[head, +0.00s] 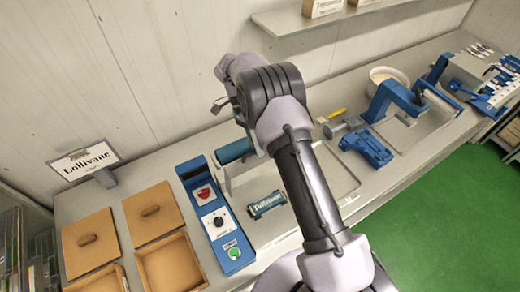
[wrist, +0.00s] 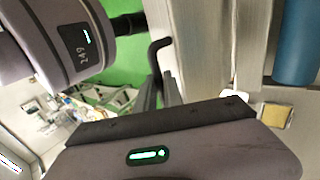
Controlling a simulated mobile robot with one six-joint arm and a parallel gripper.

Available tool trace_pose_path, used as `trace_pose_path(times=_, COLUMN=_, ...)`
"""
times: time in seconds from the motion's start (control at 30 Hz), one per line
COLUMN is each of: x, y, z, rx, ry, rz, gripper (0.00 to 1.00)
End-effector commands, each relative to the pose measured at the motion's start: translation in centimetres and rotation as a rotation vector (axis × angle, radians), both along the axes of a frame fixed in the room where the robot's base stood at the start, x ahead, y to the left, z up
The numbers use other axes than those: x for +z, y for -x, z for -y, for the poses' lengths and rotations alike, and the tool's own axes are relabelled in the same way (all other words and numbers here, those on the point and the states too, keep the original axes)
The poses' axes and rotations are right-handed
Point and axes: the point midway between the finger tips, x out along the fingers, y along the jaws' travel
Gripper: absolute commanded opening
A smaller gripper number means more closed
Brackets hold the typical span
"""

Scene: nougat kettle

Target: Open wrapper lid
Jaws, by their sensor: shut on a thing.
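The wrapper has a blue control panel (head: 217,222) with a red switch, a black dial and a green button. A blue roller (head: 234,151) sits at its back and also shows in the wrist view (wrist: 297,40). A label reading like "Tuffivane" (head: 266,204) lies in its pale bed. In the wrist view, my gripper (wrist: 162,92) is shut on a dark bent handle (wrist: 158,48) beside a pale grey panel (wrist: 205,45), which appears to be the lid. In the head view my arm hides the gripper and much of the lid, so I cannot tell how far it is open.
Wooden boxes (head: 172,262) and lids (head: 152,213) lie left of the wrapper, below a "Lollivane" sign (head: 84,161). Blue tools (head: 368,147) and a white bowl (head: 388,78) stand to the right. A shelf (head: 330,20) hangs above. Green floor (head: 440,220) is clear at the front.

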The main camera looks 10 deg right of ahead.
Motion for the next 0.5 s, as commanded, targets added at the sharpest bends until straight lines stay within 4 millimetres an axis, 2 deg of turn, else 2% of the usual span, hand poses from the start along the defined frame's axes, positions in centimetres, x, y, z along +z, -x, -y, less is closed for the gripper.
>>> trace_pose_path(times=0.37, x=-0.25, y=0.02, z=-0.01, rx=0.000, ry=0.000, rz=-0.003, gripper=0.00)
trace_pose_path(times=0.4, x=-0.25, y=0.03, z=-0.01, rx=0.000, ry=0.000, rz=-0.003, gripper=0.17)
trace_pose_path(times=0.5, x=-0.19, y=0.01, z=-0.01, rx=0.000, ry=0.000, rz=-0.003, gripper=0.33)
